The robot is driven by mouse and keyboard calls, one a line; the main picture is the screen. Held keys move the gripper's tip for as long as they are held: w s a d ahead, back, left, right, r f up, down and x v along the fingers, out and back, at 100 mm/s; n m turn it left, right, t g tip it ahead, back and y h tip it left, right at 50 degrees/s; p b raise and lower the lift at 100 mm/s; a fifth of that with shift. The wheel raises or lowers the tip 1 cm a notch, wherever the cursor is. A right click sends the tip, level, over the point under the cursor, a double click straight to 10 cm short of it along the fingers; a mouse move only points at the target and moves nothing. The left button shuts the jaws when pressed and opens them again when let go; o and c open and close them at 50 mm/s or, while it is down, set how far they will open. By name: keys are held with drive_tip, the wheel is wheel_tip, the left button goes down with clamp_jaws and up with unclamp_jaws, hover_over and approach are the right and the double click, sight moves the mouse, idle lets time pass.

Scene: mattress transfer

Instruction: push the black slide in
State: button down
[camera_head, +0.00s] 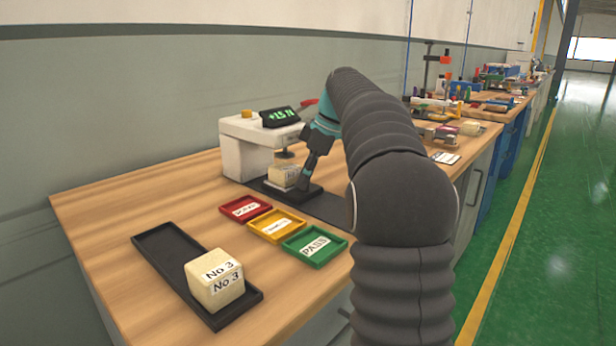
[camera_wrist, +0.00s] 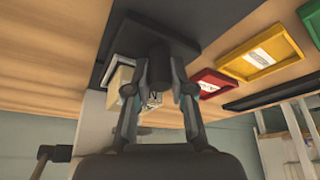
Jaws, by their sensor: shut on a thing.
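The black slide (camera_head: 309,193) is a flat dark plate at the foot of the white tester (camera_head: 240,148). A cream foam block (camera_head: 283,175) with a label sits on it, below the tester's press head. The slide also shows at the top of the wrist view (camera_wrist: 190,30), with part of the block (camera_wrist: 122,82) beside my fingers. My gripper (camera_head: 304,182) points down at the slide's near right side. In the wrist view my gripper (camera_wrist: 160,82) has its fingers closed around a dark upright knob (camera_wrist: 157,58) on the slide. The knob is hidden in the head view.
Red (camera_head: 245,208), yellow (camera_head: 276,225) and green (camera_head: 314,246) trays stand in a row in front of the tester. A long black tray (camera_head: 166,246) holds a cream block (camera_head: 214,279) marked No 3. Bare wooden table (camera_head: 112,198) lies left of the trays.

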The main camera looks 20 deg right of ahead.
drive_tip(key=shift+w+r, duration=0.1)
drive_tip(key=shift+w, duration=0.1)
drive_tip(key=c, duration=1)
unclamp_jaws()
drive_tip(key=shift+a, duration=0.15)
drive_tip(key=v, duration=1.1)
drive_tip(key=shift+s+r, duration=0.15)
drive_tip(key=shift+r, duration=0.2)
